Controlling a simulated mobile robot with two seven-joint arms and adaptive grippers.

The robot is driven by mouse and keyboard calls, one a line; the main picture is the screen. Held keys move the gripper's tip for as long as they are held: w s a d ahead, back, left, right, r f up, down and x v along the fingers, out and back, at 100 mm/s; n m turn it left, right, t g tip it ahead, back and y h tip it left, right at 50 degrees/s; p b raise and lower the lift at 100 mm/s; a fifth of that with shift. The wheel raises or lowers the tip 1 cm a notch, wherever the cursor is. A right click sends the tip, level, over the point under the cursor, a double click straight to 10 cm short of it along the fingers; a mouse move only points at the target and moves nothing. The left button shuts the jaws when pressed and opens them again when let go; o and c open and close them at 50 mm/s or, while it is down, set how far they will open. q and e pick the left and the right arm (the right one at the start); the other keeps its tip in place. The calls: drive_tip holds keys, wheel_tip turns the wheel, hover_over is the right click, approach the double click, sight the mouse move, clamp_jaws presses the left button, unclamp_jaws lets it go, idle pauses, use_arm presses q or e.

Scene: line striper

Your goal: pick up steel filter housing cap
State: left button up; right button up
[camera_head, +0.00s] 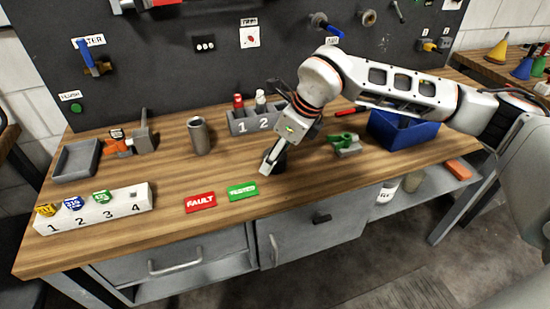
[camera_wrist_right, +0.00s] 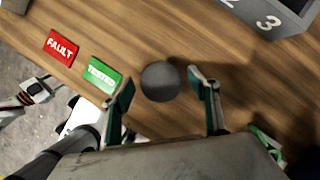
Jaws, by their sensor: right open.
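The cap, a dark grey round piece (camera_wrist_right: 160,81), lies on the wooden bench between the two fingers of my right gripper (camera_wrist_right: 163,92) in the right wrist view. The gripper is open, with a gap on each side of the cap. In the head view my right gripper (camera_head: 268,162) points down at the middle of the bench, and the dark cap (camera_head: 280,160) shows partly behind its fingers. An arm end that looks like my left gripper (camera_wrist_right: 35,90) shows small at the left edge of the wrist view; its fingers are unclear.
The red FAULT plate (camera_head: 200,202) and green TESTED plate (camera_head: 242,191) lie in front. A grey cylinder (camera_head: 199,137) stands left. A numbered grey rack (camera_head: 243,126) is behind, with a green-and-grey part (camera_head: 346,146) and blue bin (camera_head: 402,133) at right.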

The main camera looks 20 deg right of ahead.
drive_tip(key=shift+w+a+f, duration=0.15)
drive_tip(key=shift+w+f, duration=0.1)
drive_tip(key=shift+f, duration=0.4)
drive_tip(key=c, duration=1.1)
use_arm(q)
drive_tip(key=shift+w+r, duration=0.1)
drive_tip(key=shift+w, duration=0.1)
use_arm(e)
drive_tip(key=shift+r, duration=0.15)
